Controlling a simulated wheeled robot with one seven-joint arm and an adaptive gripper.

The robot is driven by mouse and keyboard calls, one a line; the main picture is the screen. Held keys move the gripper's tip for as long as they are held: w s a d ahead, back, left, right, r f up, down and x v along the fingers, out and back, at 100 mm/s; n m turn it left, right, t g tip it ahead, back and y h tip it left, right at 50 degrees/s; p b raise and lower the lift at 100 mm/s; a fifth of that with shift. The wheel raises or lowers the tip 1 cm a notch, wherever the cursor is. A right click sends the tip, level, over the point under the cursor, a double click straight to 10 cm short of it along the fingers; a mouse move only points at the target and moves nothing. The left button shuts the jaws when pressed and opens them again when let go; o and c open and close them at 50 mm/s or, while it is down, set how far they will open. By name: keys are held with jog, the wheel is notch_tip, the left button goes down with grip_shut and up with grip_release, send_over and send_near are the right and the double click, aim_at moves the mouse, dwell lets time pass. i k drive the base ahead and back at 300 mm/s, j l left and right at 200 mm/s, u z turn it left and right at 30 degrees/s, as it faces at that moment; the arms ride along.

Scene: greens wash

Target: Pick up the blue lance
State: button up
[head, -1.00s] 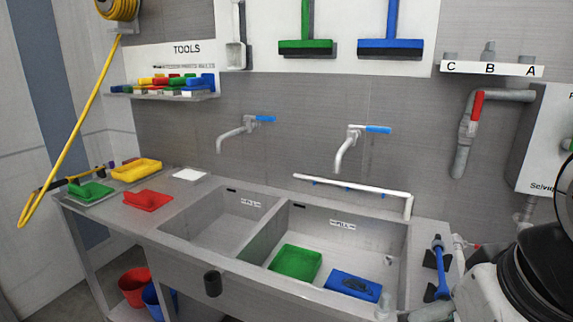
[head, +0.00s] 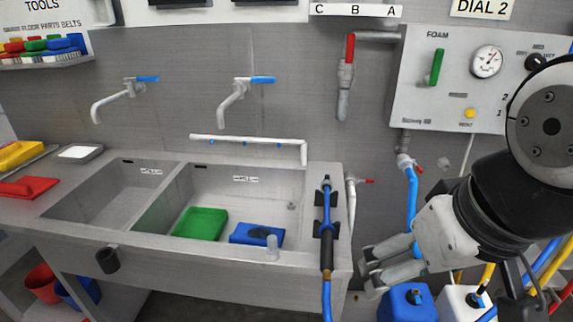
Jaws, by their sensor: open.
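The blue lance (head: 327,208) rests upright in the picture on black holders at the right end of the steel sink counter. It has a blue tube, a dark grip (head: 326,252) lower down, and a blue hose (head: 327,302) running from its lower end. My gripper (head: 366,272) is to the right of the lance and apart from it, beyond the counter's right edge. Its grey fingers point left, spread and empty.
Two sink basins are left of the lance; the right one holds a green tray (head: 200,222) and a blue block (head: 257,234). A grey pipe with a red handle (head: 368,181) stands behind. Blue (head: 408,303) and white (head: 462,302) containers with hoses are below my gripper.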

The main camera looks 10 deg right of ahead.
aim_at(327, 230)
jog(key=k+j+u, duration=0.2)
jog(key=j, duration=0.25)
jog(key=j+u, duration=0.15)
jog(key=j, duration=0.3)
jog(key=k+j+u, duration=0.2)
jog(key=j, duration=0.3)
